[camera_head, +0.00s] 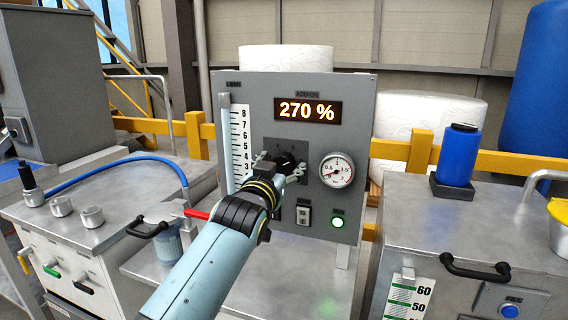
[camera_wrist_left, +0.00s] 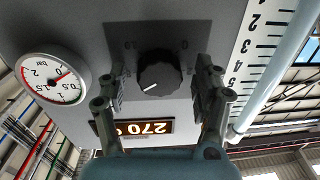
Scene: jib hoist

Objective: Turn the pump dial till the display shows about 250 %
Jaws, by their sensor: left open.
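The pump dial (camera_wrist_left: 160,75) is a black ribbed knob with a white pointer line, on the grey panel (camera_head: 357,100). In the head view the dial (camera_head: 287,160) is partly hidden by my left gripper (camera_head: 281,165). The display (camera_head: 307,110) above it reads 270 %. The display also shows upside down and partly covered in the wrist view (camera_wrist_left: 146,128). My left gripper is open, with one finger on each side of the dial in the wrist view and a visible gap to it. My right gripper is not in view.
A round pressure gauge (camera_head: 337,170) sits right of the dial, and a lit green lamp (camera_head: 338,222) is below it. A numbered scale (camera_head: 239,140) stands to the left. A red lever (camera_head: 196,214) is close to my left arm. A blue cylinder (camera_head: 459,153) stands on the right cabinet.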

